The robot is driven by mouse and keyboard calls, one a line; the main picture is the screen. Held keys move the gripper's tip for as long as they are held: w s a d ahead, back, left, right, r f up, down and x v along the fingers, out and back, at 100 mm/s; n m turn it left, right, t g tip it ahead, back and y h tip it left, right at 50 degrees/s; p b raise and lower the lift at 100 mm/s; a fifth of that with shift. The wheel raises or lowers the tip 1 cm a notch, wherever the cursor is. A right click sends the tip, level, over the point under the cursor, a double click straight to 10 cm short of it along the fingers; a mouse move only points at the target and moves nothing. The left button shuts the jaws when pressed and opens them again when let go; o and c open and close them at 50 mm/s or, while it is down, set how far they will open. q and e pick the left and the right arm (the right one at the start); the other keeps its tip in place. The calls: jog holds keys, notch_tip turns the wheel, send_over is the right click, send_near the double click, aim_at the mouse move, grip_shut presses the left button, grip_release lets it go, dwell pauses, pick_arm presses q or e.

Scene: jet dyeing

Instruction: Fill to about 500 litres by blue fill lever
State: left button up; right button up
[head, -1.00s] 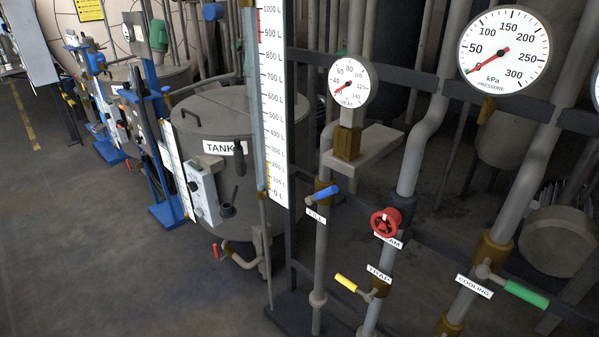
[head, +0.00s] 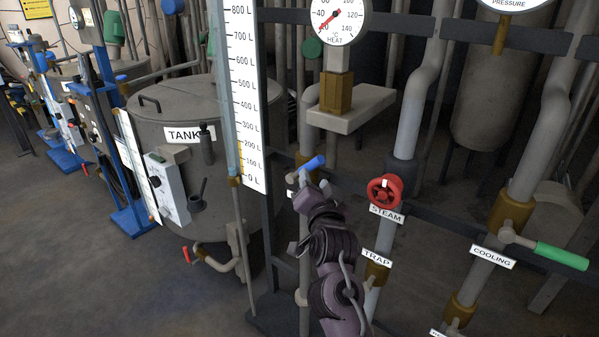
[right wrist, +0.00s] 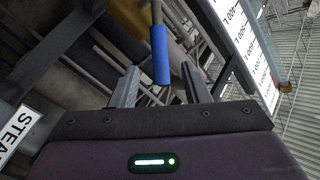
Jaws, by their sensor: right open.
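The blue fill lever (head: 312,163) sits on the fill pipe, pointing right and slightly up, just above my right gripper (head: 304,187). In the right wrist view the blue lever (right wrist: 160,54) hangs between the two open fingers of my right gripper (right wrist: 158,88), near their tips, with gaps on both sides. The fill label is mostly hidden behind my gripper. The litre scale (head: 243,95) stands left of the lever, marked from 0 L up past 800 L. Its sight tube (head: 231,90) runs along its left edge; I cannot make out a liquid level. My left gripper is not in view.
The red steam wheel (head: 384,190) is close to the right of my gripper. The trap pipe stands below it, and the green cooling lever (head: 561,256) is farther right. The heat gauge (head: 337,17) is above. The tank (head: 190,120) stands behind left.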

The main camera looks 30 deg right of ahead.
aim_at(311, 169)
jog(key=p+x, duration=0.1)
jog(key=x, duration=0.6)
jog(key=shift+c, duration=0.4)
grip_shut()
